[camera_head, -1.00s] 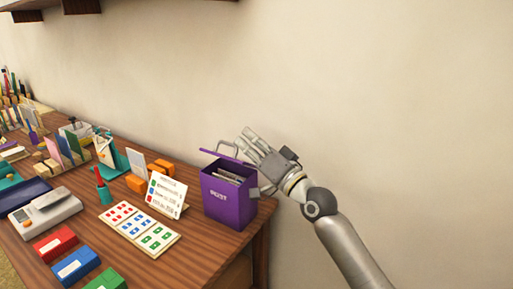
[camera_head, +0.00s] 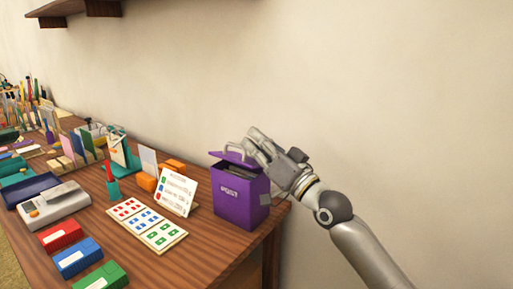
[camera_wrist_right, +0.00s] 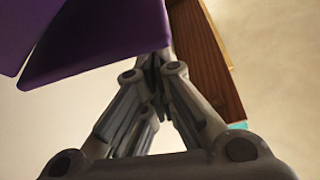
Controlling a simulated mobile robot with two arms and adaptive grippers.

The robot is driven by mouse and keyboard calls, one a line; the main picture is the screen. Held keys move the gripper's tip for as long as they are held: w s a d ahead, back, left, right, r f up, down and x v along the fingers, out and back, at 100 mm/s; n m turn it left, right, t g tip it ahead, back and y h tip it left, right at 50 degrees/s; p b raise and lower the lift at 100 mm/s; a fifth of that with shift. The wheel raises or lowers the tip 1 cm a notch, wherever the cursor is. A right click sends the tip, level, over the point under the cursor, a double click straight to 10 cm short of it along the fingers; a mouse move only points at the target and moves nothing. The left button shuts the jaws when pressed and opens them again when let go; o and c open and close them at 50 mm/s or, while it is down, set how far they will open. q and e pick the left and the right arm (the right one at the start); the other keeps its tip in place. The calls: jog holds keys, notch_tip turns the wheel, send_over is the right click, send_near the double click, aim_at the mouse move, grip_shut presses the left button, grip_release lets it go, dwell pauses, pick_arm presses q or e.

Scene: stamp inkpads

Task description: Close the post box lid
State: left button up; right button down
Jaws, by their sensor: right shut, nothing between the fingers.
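The purple post box (camera_head: 240,203) stands upright at the right end of the table, with white lettering on its front. Its purple lid (camera_head: 225,156) is tilted up, with a grey loop handle on it. An opening with papers inside shows below the lid. My right gripper (camera_head: 254,142) is shut and empty, with its fingers at the lid's far right side by the handle; I cannot tell whether they touch the lid. In the right wrist view the closed fingertips (camera_wrist_right: 153,62) are close beside a purple panel (camera_wrist_right: 100,45). My left gripper is out of view.
Red, blue and green inkpads (camera_head: 78,257) line the front. A scale (camera_head: 54,205) is further left. The wall is close behind; the table (camera_head: 205,250) has bare wood in front of the box.

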aim_at(250, 163)
jog(key=shift+s+a+f+n, duration=0.25)
jog(key=shift+s+f+n, duration=0.05)
jog(key=shift+s, duration=0.05)
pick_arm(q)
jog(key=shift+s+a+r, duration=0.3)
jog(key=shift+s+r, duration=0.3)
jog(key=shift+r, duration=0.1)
pick_arm(e)
jog(key=shift+s+a+f, duration=0.35)
jog(key=shift+s+f, duration=0.15)
jog(key=shift+f, duration=0.1)
jog(key=shift+s+f, duration=0.1)
jog(key=shift+f, duration=0.1)
